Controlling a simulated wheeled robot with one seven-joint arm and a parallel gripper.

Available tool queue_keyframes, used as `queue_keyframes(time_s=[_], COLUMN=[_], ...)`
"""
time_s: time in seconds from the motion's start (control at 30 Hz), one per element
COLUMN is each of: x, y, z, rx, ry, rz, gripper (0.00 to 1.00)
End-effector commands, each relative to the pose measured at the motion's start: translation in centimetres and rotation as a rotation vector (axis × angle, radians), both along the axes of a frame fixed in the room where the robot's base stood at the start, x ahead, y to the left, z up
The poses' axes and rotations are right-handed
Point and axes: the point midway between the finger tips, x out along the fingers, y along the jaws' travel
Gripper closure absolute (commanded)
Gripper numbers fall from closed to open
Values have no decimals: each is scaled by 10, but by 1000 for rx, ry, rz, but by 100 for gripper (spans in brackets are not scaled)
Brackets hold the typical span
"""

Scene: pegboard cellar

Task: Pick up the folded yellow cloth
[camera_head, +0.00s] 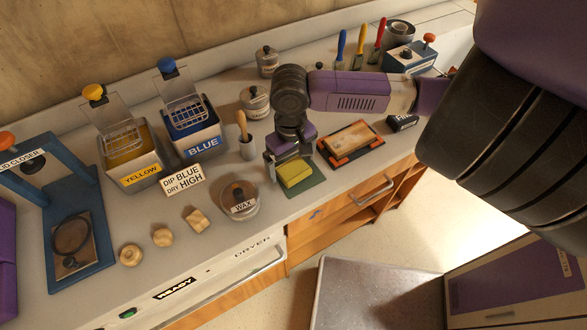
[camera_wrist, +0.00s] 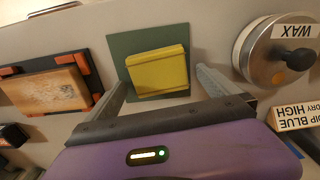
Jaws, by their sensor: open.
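The folded yellow cloth (camera_head: 294,172) lies on a dark green mat (camera_head: 312,186) on the worktop, between the wax pot and the wooden block. In the wrist view the cloth (camera_wrist: 157,71) lies just beyond and between my fingertips, on the green mat (camera_wrist: 120,43). My gripper (camera_head: 286,174) is over the mat from behind, its fingers open. In the wrist view my gripper (camera_wrist: 163,80) shows one finger to each side of the cloth, with gaps. Nothing is held. I cannot tell the exact height of the fingertips above the mat.
The wax pot (camera_head: 239,199) stands close left of the mat. A wooden block in an orange-cornered holder (camera_head: 350,140) sits close right. A brush in a cup (camera_head: 246,140) and a lidded pot (camera_head: 255,102) stand behind left. The counter's front edge is near the mat.

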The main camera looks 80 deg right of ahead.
Motion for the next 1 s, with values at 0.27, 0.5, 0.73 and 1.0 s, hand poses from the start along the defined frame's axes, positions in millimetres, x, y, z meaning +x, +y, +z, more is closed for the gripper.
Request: queue_keyframes(time_s=[0.27, 0.5, 0.73, 1.0], x=[0, 0, 1, 1], y=[0, 0, 0, 0], z=[0, 0, 3, 29], rx=[0, 0, -1, -2], ry=[-1, -1, -2, -4], rz=[0, 0, 0, 1], gripper=[31, 65, 65, 65])
